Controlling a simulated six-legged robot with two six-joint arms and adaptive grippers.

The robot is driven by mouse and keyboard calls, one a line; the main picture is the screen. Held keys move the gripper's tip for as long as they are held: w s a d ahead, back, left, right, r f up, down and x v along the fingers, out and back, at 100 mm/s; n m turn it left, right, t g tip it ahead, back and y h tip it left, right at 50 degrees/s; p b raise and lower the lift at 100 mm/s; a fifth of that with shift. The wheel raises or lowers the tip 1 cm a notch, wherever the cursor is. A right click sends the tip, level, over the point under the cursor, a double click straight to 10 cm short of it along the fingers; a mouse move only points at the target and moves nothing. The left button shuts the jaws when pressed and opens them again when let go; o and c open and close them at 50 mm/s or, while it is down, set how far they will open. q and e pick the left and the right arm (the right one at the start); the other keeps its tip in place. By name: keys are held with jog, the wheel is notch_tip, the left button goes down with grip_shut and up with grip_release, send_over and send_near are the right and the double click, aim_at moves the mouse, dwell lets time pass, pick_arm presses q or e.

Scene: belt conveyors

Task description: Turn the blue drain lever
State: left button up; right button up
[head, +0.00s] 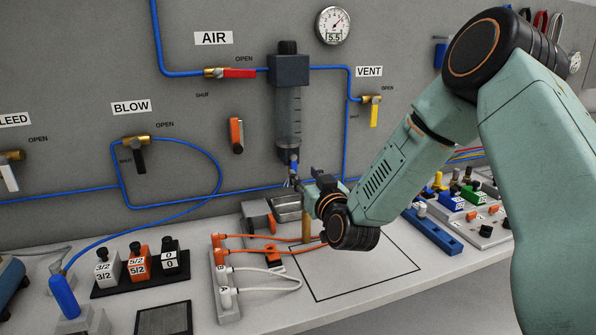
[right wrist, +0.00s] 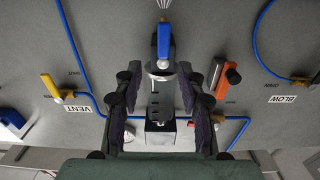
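The blue drain lever (head: 294,168) hangs under the clear filter bowl (head: 289,122) on the grey wall panel. In the head view it is small and partly behind my right gripper (head: 300,180). In the right wrist view the blue lever (right wrist: 163,40) points up, near the centre line. There my right gripper (right wrist: 172,82) is open, with one dark finger on each side and a wide gap between them. The lever shows between and slightly above the fingertips, and neither finger visibly touches it. My left gripper is not in view.
A metal box (head: 287,209) stands on the bench below the filter. The yellow VENT valve (head: 374,112), red AIR valve (head: 238,73) and an orange lever (head: 236,134) sit nearby on the panel. Blue tubing (head: 347,140) runs right of the filter.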

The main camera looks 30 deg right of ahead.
aim_at(294, 165)
jog(key=x, duration=0.3)
jog(key=a+x, duration=0.1)
jog(key=shift+w+d+f, duration=0.1)
jog(key=shift+w+f, duration=0.15)
jog(key=shift+w, duration=0.05)
jog(key=shift+w+d, duration=0.1)
jog(key=shift+w, duration=0.25)
jog(key=shift+w+d, duration=0.1)
jog(key=shift+d, duration=0.05)
jog(key=shift+d+r, duration=0.1)
jog(key=shift+r, duration=0.1)
jog(key=shift+w+f, duration=0.2)
jog(key=shift+c, duration=1.4)
jog(key=c, duration=0.3)
jog(key=shift+r, duration=0.2)
grip_shut()
